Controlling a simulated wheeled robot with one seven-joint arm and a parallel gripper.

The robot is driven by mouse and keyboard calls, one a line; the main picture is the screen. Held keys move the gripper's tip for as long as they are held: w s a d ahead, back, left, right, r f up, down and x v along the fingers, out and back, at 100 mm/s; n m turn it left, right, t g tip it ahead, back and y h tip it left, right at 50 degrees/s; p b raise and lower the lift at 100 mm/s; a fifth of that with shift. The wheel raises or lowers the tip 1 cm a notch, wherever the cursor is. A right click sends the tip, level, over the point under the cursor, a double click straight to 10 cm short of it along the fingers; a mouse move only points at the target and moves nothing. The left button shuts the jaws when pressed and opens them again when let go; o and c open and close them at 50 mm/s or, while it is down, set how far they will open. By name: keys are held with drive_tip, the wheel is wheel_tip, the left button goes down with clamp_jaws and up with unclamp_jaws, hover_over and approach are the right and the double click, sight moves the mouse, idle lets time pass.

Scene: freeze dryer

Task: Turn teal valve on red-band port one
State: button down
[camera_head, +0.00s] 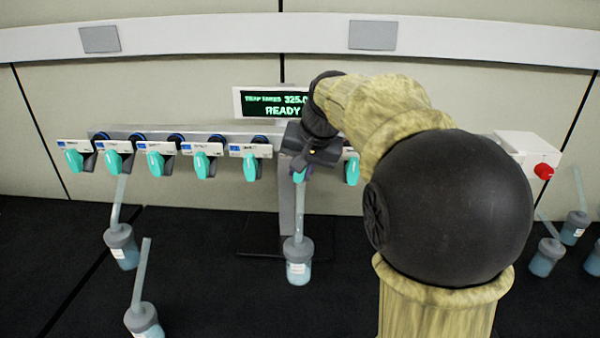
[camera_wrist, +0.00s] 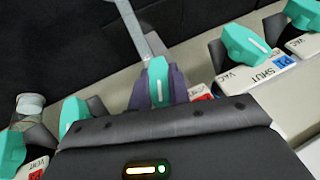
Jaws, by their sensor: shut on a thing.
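A teal valve (camera_wrist: 158,80) with a white stripe sits between the two purple-grey fingers of my gripper (camera_wrist: 159,90) in the wrist view. The gripper is shut on it. A red label (camera_wrist: 200,91) shows beside this port, partly hidden; its number is not readable. In the head view my gripper (camera_head: 302,165) is at the manifold's right part, and a bit of the held teal valve (camera_head: 299,175) shows below it. A clear tube (camera_head: 299,212) runs from this port down to a grey-capped flask (camera_head: 299,262).
Several other teal valves (camera_head: 203,164) line the manifold, with another (camera_head: 352,170) just right of my gripper. Blue-banded labels mark left ports. A display (camera_head: 268,103) reads READY. A red button (camera_head: 543,171) is on a white box. Flasks (camera_head: 122,247) stand left and right.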

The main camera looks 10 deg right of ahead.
drive_tip(key=y+b, duration=0.2)
drive_tip(key=f+m+t+y+b, duration=0.1)
drive_tip(key=y+b, duration=0.1)
drive_tip(key=b, duration=0.1)
drive_tip(key=shift+d+t+b, duration=0.2)
drive_tip(key=shift+t+b, duration=0.1)
drive_tip(key=t+y+b, duration=0.1)
drive_tip(key=y+b, duration=0.1)
drive_tip(key=b, duration=0.2)
drive_tip(key=shift+r+m+y, duration=0.15)
drive_tip(key=shift+m+y, duration=0.15)
drive_tip(key=shift+m, duration=0.1)
drive_tip(key=shift+r+t+y+b, duration=0.15)
drive_tip(key=shift+t+y+b, duration=0.2)
drive_tip(key=shift+b, duration=0.4)
drive_tip(key=shift+r, duration=0.1)
drive_tip(key=shift+a, duration=0.1)
drive_tip(key=c, duration=1.3)
unclamp_jaws()
drive_tip(key=shift+r+p, duration=0.1)
drive_tip(key=shift+p, duration=0.25)
